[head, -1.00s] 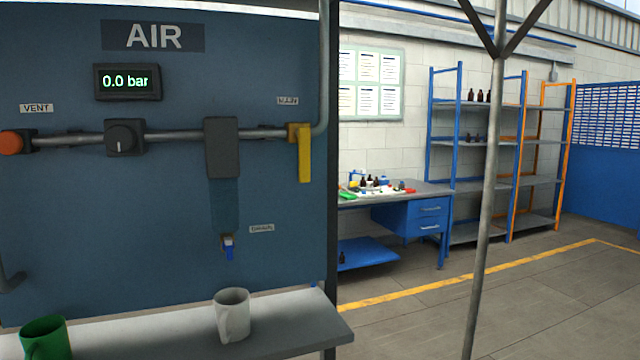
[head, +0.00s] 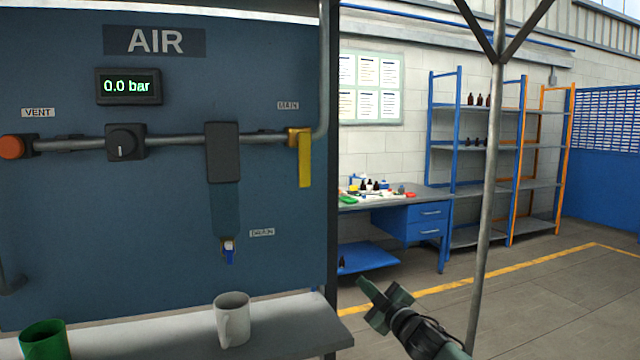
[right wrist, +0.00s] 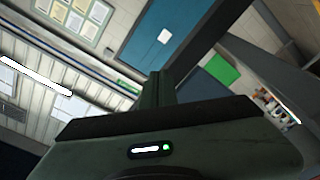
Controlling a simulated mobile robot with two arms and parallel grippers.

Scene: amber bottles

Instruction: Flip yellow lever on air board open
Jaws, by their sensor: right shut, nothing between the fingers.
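The yellow lever (head: 304,160) hangs straight down from its brass valve (head: 297,136) under the MAIN label, at the right end of the grey pipe on the blue AIR board (head: 150,240). The display (head: 128,86) reads 0.0 bar. My right gripper (head: 366,287) is low in the head view, right of the board's edge, below the lever and apart from it. Its fingers are together and empty. The right wrist view shows the closed fingers (right wrist: 156,88), with no lever that I can make out. My left gripper is not in view.
A thin metal post (head: 488,200) stands right of my right arm. A workbench (head: 400,198) and racks are behind. Floor between them is open.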

